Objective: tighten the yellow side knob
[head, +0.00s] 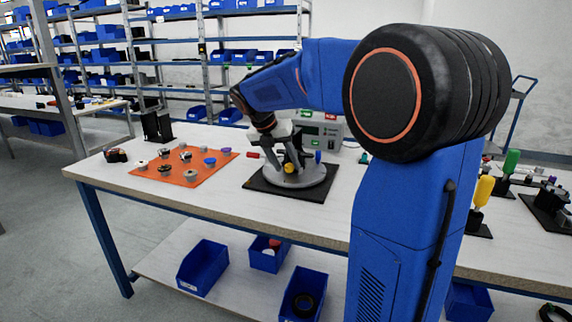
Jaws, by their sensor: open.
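The yellow side knob (289,168) is on the front side of a grey round fixture (312,178), facing the camera. A red knob (253,155) sticks out at the fixture's left, and a blue knob (318,156) shows at its right. The fixture stands on a black mat (262,187) on the table. My gripper (293,158) reaches down from the upper left, over the fixture, close above and behind the yellow knob in the picture. It is open. I cannot tell whether its fingers touch the fixture, and my gripper hides its upper part.
An orange mat (186,178) with several small parts lies to the left on the white table (230,207). A grey instrument box (320,130) stands behind the fixture. Black upright holders (157,126) stand at the back left. Yellow (484,190) and green-handled (511,161) tools stand at the right.

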